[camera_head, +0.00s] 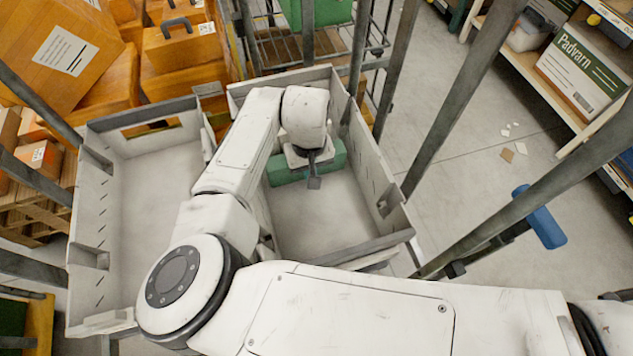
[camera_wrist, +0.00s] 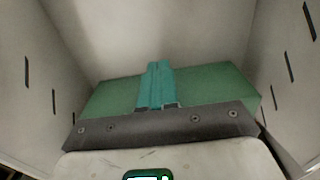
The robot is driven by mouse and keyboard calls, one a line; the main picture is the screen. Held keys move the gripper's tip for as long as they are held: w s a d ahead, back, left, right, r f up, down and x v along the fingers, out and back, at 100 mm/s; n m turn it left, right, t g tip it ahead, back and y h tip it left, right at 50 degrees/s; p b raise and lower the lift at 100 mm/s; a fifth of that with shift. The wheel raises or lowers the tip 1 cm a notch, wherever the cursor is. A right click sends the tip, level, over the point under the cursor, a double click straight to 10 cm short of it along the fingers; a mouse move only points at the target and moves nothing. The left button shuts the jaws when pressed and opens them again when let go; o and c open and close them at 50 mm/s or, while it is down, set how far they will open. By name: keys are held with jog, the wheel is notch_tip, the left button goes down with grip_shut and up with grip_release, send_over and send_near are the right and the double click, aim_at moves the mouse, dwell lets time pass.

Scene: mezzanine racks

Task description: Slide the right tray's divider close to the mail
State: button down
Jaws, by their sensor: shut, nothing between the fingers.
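The right tray (camera_head: 345,249) is a pale, open bin with slotted side walls. A green block (camera_head: 289,175) lies across its far part, partly covered by my arm; it also shows in the wrist view (camera_wrist: 218,88), reaching almost from wall to wall. I cannot tell whether this block is the mail or the divider, and no second piece is clearly seen in the tray. My gripper (camera_head: 314,182) is inside the right tray, at the block's near side, shut and empty. In the wrist view its closed fingers (camera_wrist: 158,68) overlap the block; contact is unclear.
The left tray (camera_head: 142,182) stands alongside and looks empty. Grey rack posts (camera_head: 466,88) rise around the trays. Orange boxes (camera_head: 190,45) are stacked behind on the left. The right tray's near floor is bare. A shelf with a Padvarn box (camera_head: 580,70) stands at right.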

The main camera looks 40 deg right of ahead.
jog(key=shift+w+d, duration=0.2)
jog(key=shift+w, duration=0.3)
jog(key=shift+w+d, duration=0.15)
jog(key=shift+w, duration=0.3)
dwell(1.1)
jog(key=shift+s, duration=0.15)
jog(key=shift+s+a+r+p, duration=0.15)
jog(key=shift+s+p, duration=0.2)
jog(key=shift+p, duration=0.25)
jog(key=shift+s+a, duration=0.1)
jog(key=shift+s, duration=0.15)
notch_tip(320, 180, up, 13)
jog(key=p, duration=0.7)
jog(key=shift+a+f, duration=0.1)
jog(key=shift+f, duration=0.1)
dwell(0.5)
